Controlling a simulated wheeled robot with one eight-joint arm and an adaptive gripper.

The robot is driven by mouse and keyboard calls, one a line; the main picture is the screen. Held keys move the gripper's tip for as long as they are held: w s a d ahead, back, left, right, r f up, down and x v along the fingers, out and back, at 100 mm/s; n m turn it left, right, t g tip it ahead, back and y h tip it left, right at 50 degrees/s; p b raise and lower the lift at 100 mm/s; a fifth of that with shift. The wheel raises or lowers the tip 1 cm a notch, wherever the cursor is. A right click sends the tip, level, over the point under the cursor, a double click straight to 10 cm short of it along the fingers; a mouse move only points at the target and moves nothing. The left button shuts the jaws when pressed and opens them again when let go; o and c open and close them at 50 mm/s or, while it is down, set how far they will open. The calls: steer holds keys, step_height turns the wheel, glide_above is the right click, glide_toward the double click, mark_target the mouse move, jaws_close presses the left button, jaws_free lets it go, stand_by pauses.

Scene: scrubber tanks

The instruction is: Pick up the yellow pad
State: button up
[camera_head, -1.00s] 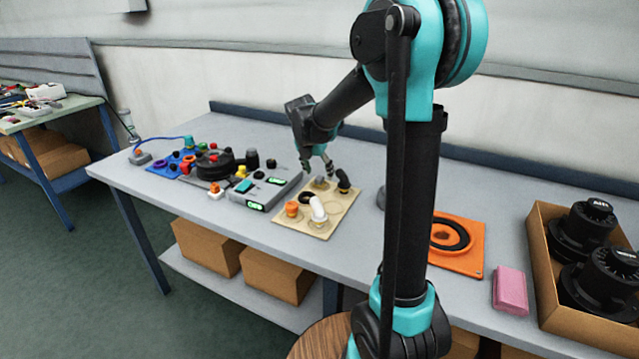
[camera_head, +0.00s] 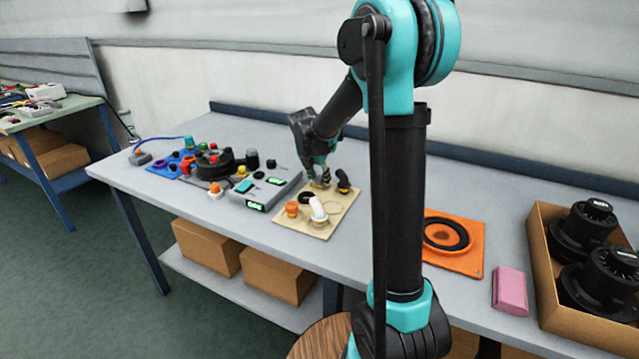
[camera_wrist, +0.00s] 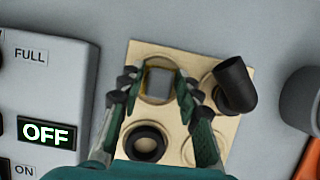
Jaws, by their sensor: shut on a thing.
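My gripper (camera_head: 320,178) is low over the beige board (camera_head: 338,222). In the wrist view my gripper (camera_wrist: 155,92) has its two fingers closed on opposite sides of a small block, the yellow pad (camera_wrist: 160,82). The pad shows a grey face towards the camera and yellow along its edges. It sits between the fingertips over a round spot on the board. In the head view the fingers mostly hide it, and I cannot tell whether it touches the board.
Close by on the board are a black elbow (camera_wrist: 234,86), a black ring (camera_wrist: 145,141), a white elbow (camera_head: 318,211) and an orange fitting (camera_head: 292,208). A grey control box (camera_wrist: 45,90) stands left. A pink block (camera_head: 510,291) and cardboard box (camera_head: 552,305) are far right.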

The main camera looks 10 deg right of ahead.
mark_target(320, 177)
steer(key=shift+r, duration=0.1)
step_height(320, 177, up, 20)
stand_by(0.6)
